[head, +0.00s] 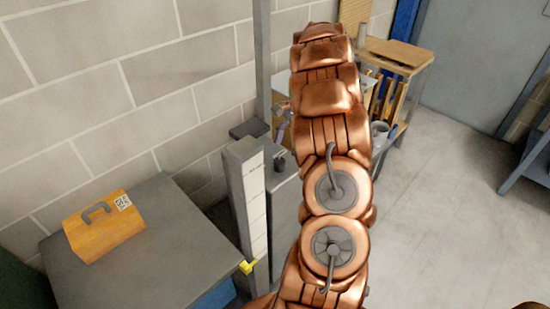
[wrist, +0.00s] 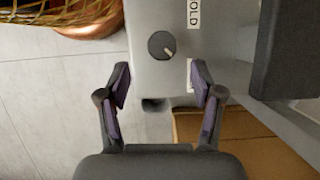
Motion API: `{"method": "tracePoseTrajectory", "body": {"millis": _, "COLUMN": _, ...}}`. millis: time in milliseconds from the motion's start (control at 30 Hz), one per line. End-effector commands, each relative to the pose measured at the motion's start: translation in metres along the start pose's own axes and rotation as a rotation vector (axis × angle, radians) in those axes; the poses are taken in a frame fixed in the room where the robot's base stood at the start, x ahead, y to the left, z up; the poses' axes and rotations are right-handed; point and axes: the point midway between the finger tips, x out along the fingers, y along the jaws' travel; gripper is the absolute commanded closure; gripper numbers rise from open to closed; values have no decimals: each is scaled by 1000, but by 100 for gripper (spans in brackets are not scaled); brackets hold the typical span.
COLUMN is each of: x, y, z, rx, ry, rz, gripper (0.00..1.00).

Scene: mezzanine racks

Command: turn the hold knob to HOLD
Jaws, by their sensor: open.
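The hold knob (wrist: 161,45) is a small dark round knob with a pale pointer mark, on a grey panel (wrist: 220,60) in the wrist view. Its mark points toward the lower right of the picture. A white label (wrist: 193,14) reading "OLD", its start cut off or hidden, lies up and right of the knob. A second pale label (wrist: 190,75) is partly hidden by the right finger. My gripper (wrist: 160,78) is open and empty, its fingertips on either side and below the knob in the picture, apart from it. In the head view my arm hides the knob.
In the head view, a grey table (head: 160,240) with an orange box (head: 103,225) stands at left. A grey post (head: 245,195) rises close to my arm. A wooden bench (head: 400,52) stands behind. In the wrist view, a wicker basket (wrist: 65,12) is at upper left.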

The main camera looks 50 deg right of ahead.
Motion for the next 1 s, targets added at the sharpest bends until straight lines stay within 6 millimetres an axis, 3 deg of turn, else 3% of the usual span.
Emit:
{"method": "tracePoseTrajectory", "body": {"millis": 300, "x": 46, "y": -3, "z": 5, "rx": -10, "ry": 1, "rz": 6, "gripper": 34}}
{"method": "tracePoseTrajectory", "body": {"millis": 500, "x": 64, "y": -3, "z": 5, "rx": -11, "ry": 0, "rz": 6, "gripper": 34}}
{"method": "tracePoseTrajectory", "body": {"millis": 867, "x": 69, "y": -3, "z": 4, "rx": -8, "ry": 2, "rz": 3, "gripper": 34}}
{"method": "tracePoseTrajectory", "body": {"millis": 1000, "x": 69, "y": -3, "z": 4, "rx": -8, "ry": 2, "rz": 3, "gripper": 47}}
